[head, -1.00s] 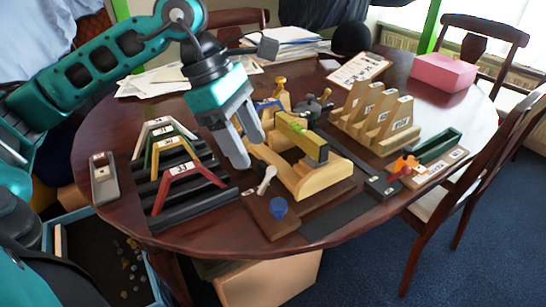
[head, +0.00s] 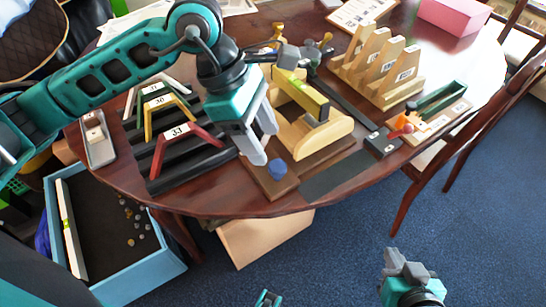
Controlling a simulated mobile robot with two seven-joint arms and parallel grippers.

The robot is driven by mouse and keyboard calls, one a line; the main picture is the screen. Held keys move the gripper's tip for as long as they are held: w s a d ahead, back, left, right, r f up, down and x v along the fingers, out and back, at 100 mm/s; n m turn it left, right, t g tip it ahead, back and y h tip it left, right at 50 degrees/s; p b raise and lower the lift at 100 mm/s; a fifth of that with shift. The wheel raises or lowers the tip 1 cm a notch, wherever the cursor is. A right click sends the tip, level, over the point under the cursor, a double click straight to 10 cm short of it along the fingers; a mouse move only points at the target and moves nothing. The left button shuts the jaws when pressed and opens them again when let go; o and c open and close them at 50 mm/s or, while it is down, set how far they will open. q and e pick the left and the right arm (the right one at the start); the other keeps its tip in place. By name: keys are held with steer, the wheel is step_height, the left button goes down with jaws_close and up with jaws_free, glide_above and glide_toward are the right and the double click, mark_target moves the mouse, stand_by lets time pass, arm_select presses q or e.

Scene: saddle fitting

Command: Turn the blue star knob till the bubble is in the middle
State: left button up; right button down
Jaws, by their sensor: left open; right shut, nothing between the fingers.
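The blue star knob (head: 277,168) sits at the front end of a brown wooden base (head: 287,182) near the table's front edge. A yellow-green level bar (head: 300,93) lies across the pale wooden saddle form (head: 318,130) behind it. The bubble is too small to make out. My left gripper (head: 264,143) is open, pointing down, with its fingertips just behind and left of the knob. I cannot tell whether they touch it. My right gripper (head: 397,262) is shut and empty, low over the floor, away from the table.
Red, yellow and green arched gauges (head: 186,140) stand on black strips to the left. Wooden wedges (head: 378,65) and an orange clamp (head: 410,124) stand to the right. A blue tray (head: 150,262) lies below the table at left. The table's front edge is close to the knob.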

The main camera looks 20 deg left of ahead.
mark_target(277, 164)
arm_select(q)
steer(key=x, duration=0.5)
steer(key=shift+f, duration=0.3)
steer(key=shift+d+f, duration=0.2)
steer(key=shift+f, duration=0.1)
steer(key=c, duration=1)
steer(key=m+b, duration=0.1)
steer(key=m+g+b, duration=0.1)
steer(key=b, duration=0.1)
steer(key=m+b, duration=0.1)
steer(key=shift+w+f+m, duration=0.2)
steer(key=shift+w+m, duration=0.05)
steer(key=shift+m, duration=0.15)
steer(key=shift+r+m+g+b, duration=0.15)
steer(key=shift+m+g+b, duration=0.25)
steer(key=shift+m+b, duration=0.1)
steer(key=shift+s, duration=0.1)
steer(key=o, duration=1)
